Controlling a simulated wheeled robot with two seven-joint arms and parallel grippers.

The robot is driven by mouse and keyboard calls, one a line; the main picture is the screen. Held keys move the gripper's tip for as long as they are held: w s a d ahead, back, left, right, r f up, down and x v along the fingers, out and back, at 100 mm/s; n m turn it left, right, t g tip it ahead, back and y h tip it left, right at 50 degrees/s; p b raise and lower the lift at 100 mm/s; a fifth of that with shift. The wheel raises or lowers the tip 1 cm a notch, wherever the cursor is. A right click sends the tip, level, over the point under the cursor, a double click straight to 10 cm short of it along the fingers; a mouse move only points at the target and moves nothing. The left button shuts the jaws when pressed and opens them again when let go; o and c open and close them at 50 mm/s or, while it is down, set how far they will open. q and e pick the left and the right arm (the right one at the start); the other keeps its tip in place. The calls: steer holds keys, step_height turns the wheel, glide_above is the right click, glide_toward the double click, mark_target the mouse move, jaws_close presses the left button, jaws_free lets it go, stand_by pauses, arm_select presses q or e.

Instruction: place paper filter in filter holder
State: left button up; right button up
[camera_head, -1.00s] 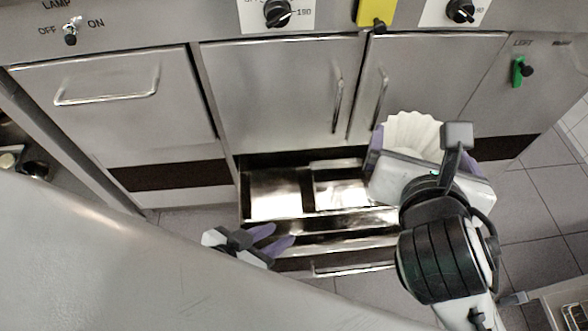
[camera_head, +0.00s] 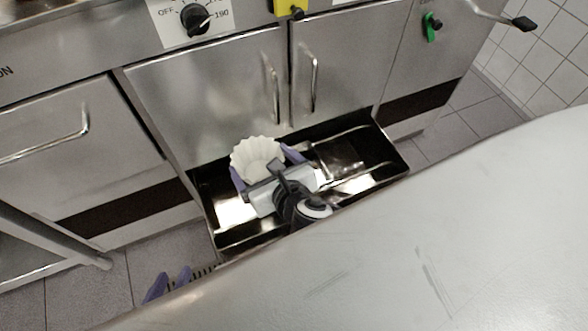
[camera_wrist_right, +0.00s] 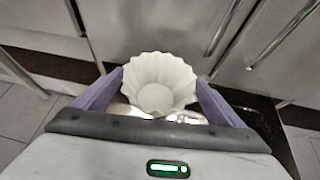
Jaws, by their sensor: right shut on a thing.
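The white fluted paper filter (camera_head: 258,158) is held by my right gripper (camera_head: 266,168), whose purple fingers lie on either side of it. In the head view it appears over the left part of the open drawer (camera_head: 350,186). In the right wrist view the filter (camera_wrist_right: 158,82) is upright, open side up, between the fingertips (camera_wrist_right: 159,80). My left gripper (camera_head: 168,284) shows only its purple fingers, spread apart and empty, low on the left. I cannot make out a filter holder in either view.
Steel cabinet doors with vertical handles (camera_head: 312,85) stand behind the drawer. A control panel with a black knob (camera_head: 195,18) is above. A green switch (camera_head: 431,27) is at upper right. Tiled floor (camera_head: 95,285) shows at lower left. A pale surface blocks the lower right.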

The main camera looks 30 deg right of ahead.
steer(key=s+d+f+n+y, duration=0.1)
steer(key=s+d+f, duration=0.2)
steer(key=f, duration=0.6)
steer(key=w+d+f+b, duration=0.2)
steer(key=d, duration=0.1)
steer(key=w+d+f+b, duration=0.2)
steer(key=w+d, duration=0.1)
steer(key=w+d+f+b, duration=0.2)
steer(key=d+f, duration=0.1)
steer(key=d, duration=0.1)
steer(key=shift+w+f, duration=0.1)
steer(key=shift+w, duration=0.25)
arm_select(q)
steer(key=d+f+g, duration=0.1)
steer(key=d+f+m+g, duration=0.1)
steer(key=f, duration=0.1)
steer(key=d+f+h, duration=0.1)
steer(key=shift+w+d+f+m+g, duration=0.15)
steer(key=shift+w+f+m+g, duration=0.15)
steer(key=shift+m+g, duration=0.1)
arm_select(e)
steer(key=shift+w, duration=0.1)
steer(key=shift+f+b, duration=0.15)
steer(key=shift+b, duration=0.15)
steer(key=o, duration=1)
arm_select(q)
steer(key=shift+d+r, duration=0.1)
steer(key=shift+r, duration=0.05)
arm_select(e)
steer(key=shift+o, duration=0.2)
